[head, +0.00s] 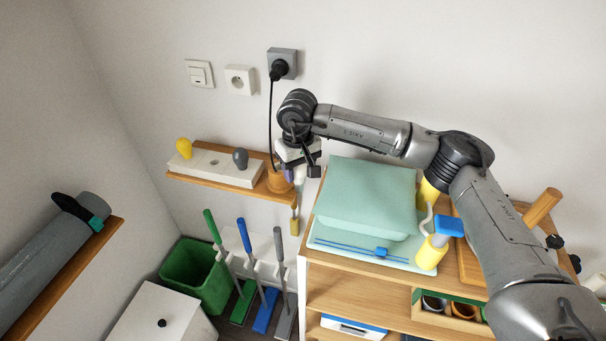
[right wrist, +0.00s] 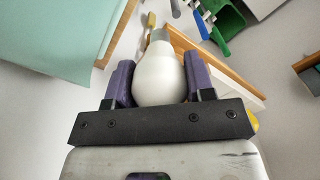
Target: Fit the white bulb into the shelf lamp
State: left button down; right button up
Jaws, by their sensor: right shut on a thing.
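My right gripper (head: 293,176) is at the right end of the small wall shelf (head: 225,186). Its purple fingers are shut around the white bulb (right wrist: 160,78), seen in the right wrist view. The bulb's grey metal base (right wrist: 158,36) points away from the gripper. The shelf lamp (head: 279,182) shows as a small wooden body on the shelf end, with a black cord from the wall plug. The gripper is beside and partly over the lamp. I cannot tell whether the bulb touches it; the socket is hidden. My left gripper is not in view.
A white holder (head: 214,165) with a yellow bulb (head: 184,148) and a grey bulb (head: 240,157) stands on the shelf. Several long-handled tools and a green bin (head: 194,272) are below.

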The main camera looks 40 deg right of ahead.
jog(key=shift+w+d+p, duration=0.15)
jog(key=shift+w+d, duration=0.2)
jog(key=shift+w, duration=1)
jog(key=shift+w+d+p, duration=0.2)
jog(key=shift+w+d, duration=0.15)
jog(key=shift+w, duration=1.05)
jog(key=shift+w+d+p, duration=0.15)
jog(key=shift+w+d, duration=0.2)
jog(key=shift+w, duration=1)
jog(key=shift+w+d, duration=0.2)
jog(key=shift+w, duration=0.5)
jog(key=shift+w+d, duration=0.2)
jog(key=shift+w, duration=0.45)
jog(key=shift+p, duration=0.35)
jog(key=shift+p, duration=0.35)
jog(key=shift+p, duration=0.3)
